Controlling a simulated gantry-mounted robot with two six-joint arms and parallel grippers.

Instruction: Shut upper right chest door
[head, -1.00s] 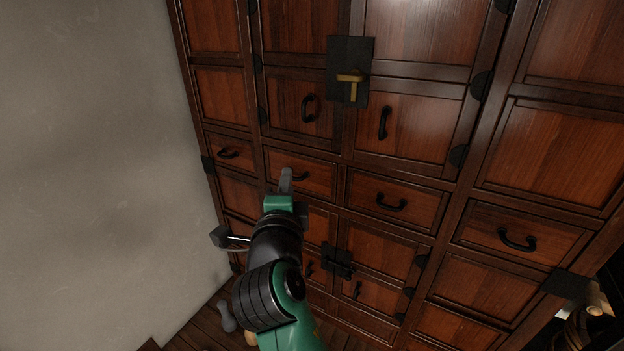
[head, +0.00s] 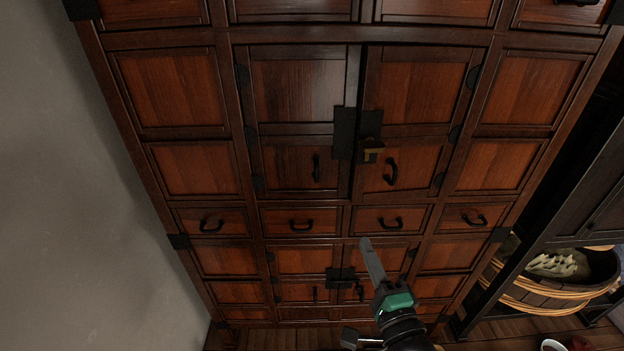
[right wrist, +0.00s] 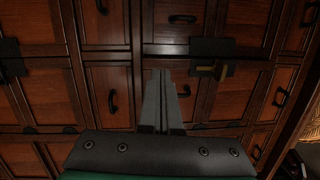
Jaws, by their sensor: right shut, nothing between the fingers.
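The upper right chest door (head: 408,85) is a reddish-brown two-panel door with a black handle (head: 391,171). It stands slightly ajar, with a dark gap along its left edge. My right gripper (head: 370,250) is shut and empty, below the door in the head view, in front of the lower part of the chest. In the right wrist view, its closed fingers (right wrist: 160,85) point at the chest front.
Several small drawers (head: 302,222) run in a row under the upper doors. A wooden tub (head: 545,290) stands in a dark rack at the right. A bare grey wall (head: 60,220) is at the left. Open floor shows at the bottom.

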